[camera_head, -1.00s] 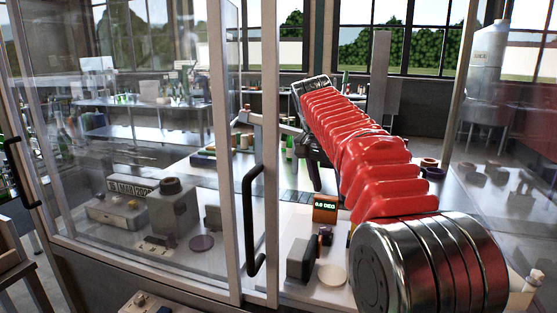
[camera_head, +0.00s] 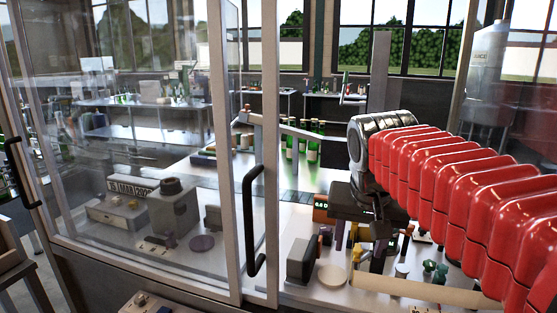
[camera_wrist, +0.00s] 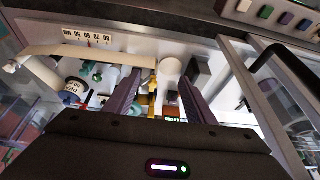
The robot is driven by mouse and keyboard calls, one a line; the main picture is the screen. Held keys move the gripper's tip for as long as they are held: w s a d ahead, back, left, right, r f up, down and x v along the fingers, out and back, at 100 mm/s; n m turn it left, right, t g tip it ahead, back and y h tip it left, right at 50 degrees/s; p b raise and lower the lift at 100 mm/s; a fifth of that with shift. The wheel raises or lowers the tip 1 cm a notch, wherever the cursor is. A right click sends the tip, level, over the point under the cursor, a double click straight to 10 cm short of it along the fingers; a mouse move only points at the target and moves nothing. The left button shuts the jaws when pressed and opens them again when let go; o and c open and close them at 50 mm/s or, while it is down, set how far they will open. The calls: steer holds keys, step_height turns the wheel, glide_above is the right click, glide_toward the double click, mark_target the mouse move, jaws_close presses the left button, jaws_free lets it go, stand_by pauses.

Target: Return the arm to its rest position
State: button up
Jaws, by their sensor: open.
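My arm, under a red ribbed cover, reaches in from the right edge of the head view to a silver wrist joint. Small fittings and a yellow piece show beyond the gap. Whether the fingertips touch any of these I cannot tell.
A glass door with a black handle (camera_head: 253,222) stands left of the arm. A cream bar (camera_head: 420,291), a dark block (camera_head: 302,260), a pale disc (camera_head: 332,276) and green knobs (camera_head: 430,267) lie near the gripper. Green bottles (camera_head: 312,145) stand behind.

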steer(key=s+f+n+t+y, duration=0.1)
steer(key=s+f+n, duration=0.2)
steer(key=s+f, duration=0.9)
steer(key=s, duration=0.4)
steer(key=shift+s+f, duration=0.3)
steer(key=shift+f, duration=0.1)
